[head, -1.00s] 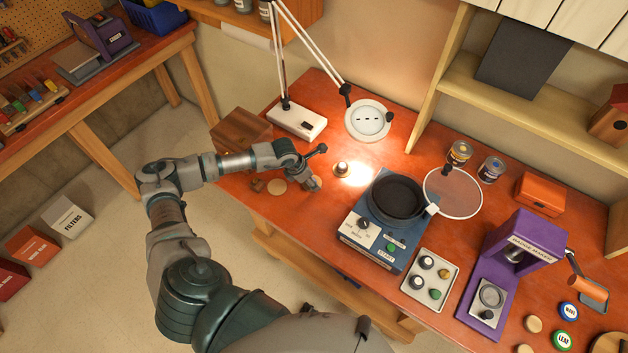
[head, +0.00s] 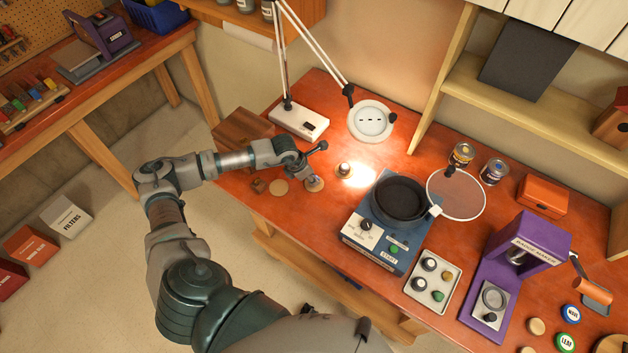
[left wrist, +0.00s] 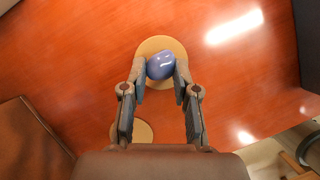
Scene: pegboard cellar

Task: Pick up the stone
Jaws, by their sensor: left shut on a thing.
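A smooth blue stone (left wrist: 160,66) shows in the left wrist view between the two fingertips of my left gripper (left wrist: 160,72). The fingers touch it on both sides, and the gripper is shut on it. Below the stone is a round tan disc (left wrist: 150,46) on the orange-red table; I cannot tell whether the stone still touches it. In the head view my left gripper (head: 312,182) is low over the table, left of the lamp's bright spot, and it mostly hides the stone. My right gripper is not in view.
A wooden box (head: 240,135) stands behind the arm. A small round knob-like piece (head: 344,170) and a blue machine with a black bowl (head: 400,197) are to the right.

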